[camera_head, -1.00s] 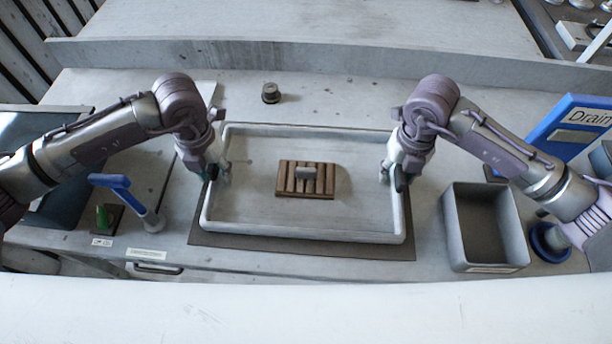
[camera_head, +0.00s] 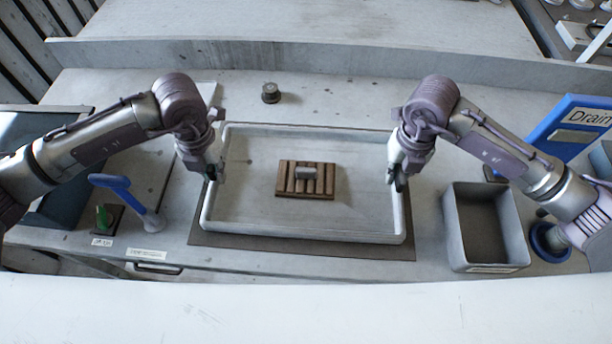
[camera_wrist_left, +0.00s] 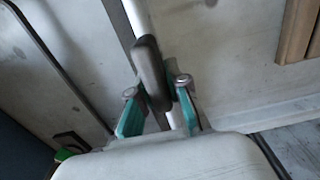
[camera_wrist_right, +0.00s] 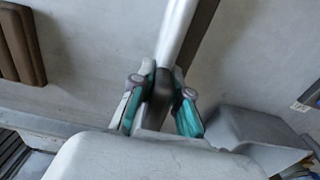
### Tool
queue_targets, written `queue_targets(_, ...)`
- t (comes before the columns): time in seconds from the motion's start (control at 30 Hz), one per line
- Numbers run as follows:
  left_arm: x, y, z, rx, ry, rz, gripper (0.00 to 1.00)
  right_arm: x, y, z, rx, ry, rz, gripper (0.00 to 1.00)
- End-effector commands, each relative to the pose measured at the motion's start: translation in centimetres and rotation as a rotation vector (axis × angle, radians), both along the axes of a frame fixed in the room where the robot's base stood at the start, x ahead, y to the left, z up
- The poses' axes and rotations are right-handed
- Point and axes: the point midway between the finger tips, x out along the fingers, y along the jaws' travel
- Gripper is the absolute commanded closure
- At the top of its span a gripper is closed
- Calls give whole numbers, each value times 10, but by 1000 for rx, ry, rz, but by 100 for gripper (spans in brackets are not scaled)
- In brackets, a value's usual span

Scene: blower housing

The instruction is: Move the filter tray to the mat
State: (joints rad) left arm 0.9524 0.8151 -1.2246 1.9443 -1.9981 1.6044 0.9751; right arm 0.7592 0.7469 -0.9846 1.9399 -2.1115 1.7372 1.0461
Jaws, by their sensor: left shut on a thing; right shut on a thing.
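The filter tray (camera_head: 300,235) is a wide, shallow, light grey tray. It lies over the dark mat (camera_head: 300,248), which shows along its front edge and front left corner. I cannot tell whether the tray rests on the mat or is slightly raised. My left gripper (camera_head: 213,174) is shut on a dark handle (camera_wrist_left: 150,72) at the tray's left wall. My right gripper (camera_head: 398,182) is shut on a dark handle (camera_wrist_right: 160,85) at its right wall. A brown slatted block with a grey piece on top (camera_head: 306,179) sits inside the tray.
A grey open bin (camera_head: 484,228) stands right of the tray, with a blue Drain sign (camera_head: 575,130) behind it. A blue-handled tool (camera_head: 125,195) stands at the left. A small dark knob (camera_head: 270,92) is behind the tray. A raised ledge (camera_head: 300,57) runs along the back.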

Motion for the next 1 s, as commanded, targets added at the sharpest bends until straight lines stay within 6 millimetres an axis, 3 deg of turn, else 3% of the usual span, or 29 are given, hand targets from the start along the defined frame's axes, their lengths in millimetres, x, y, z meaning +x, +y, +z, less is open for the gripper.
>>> queue_targets(0.27,0,0,12,-2,-2,0,100,1,1,13,3,-2,0,100)
queue_targets(0.63,0,-1,49,-2,-1,0,100,1,1,49,4,-2,0,100)
queue_targets(1.0,0,-1,51,-3,-1,0,100,0,1,51,4,-2,1,100)
